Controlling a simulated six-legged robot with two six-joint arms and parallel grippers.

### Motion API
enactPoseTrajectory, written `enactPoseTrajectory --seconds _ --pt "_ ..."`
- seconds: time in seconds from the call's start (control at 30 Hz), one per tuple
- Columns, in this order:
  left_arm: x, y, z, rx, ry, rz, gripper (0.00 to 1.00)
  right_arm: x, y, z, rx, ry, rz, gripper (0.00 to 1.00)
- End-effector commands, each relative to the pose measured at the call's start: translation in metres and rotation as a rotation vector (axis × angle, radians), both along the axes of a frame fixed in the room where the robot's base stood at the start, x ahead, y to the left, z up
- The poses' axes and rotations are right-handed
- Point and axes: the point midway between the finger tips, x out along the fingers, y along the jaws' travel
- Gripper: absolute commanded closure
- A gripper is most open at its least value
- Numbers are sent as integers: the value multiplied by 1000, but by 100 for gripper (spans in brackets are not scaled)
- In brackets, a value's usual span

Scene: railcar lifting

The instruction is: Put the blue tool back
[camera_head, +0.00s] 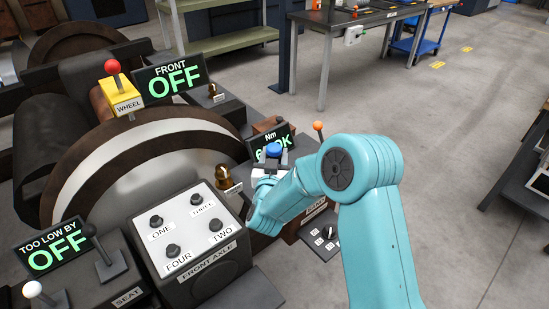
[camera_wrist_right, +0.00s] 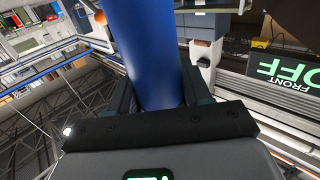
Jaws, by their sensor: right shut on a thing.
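The blue tool (camera_head: 273,149) shows only as a small blue round top in the head view, above my right gripper (camera_head: 270,168). In the right wrist view the blue tool (camera_wrist_right: 150,50) is a thick blue cylinder between the two dark fingers of my right gripper (camera_wrist_right: 158,85), which is shut on it. The gripper is at the right part of the console, in front of the "Nm" display (camera_head: 268,140), whose reading it partly covers. The tool's lower end is hidden, so I cannot tell whether it touches anything. My left gripper is not in view.
A sloped "FRONT AXLE" panel (camera_head: 187,230) with several black knobs is left of my arm. A yellow "WHEEL" block (camera_head: 122,98) with a red ball stands behind. An orange-knobbed lever (camera_head: 318,126) is close right of the gripper. The floor (camera_head: 450,150) at right is open.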

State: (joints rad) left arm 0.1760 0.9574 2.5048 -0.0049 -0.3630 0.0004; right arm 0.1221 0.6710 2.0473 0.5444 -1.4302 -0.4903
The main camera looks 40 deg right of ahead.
Motion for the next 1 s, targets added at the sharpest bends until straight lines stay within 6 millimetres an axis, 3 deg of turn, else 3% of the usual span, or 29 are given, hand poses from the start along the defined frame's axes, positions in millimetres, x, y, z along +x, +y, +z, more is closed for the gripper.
enactPoseTrajectory --seconds 0.4,0.43,0.5,0.87,1.0 --pt "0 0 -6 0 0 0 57 0 0 -6 -2 -6 0 89" --pt "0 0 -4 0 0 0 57 0 0 -6 -1 -2 0 42" --pt "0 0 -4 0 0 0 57 0 0 -6 -1 -2 0 27" --pt "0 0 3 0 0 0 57 0 0 1 -1 -2 0 27" --pt "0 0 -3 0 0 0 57 -19 18 -4 0 0 4 27"
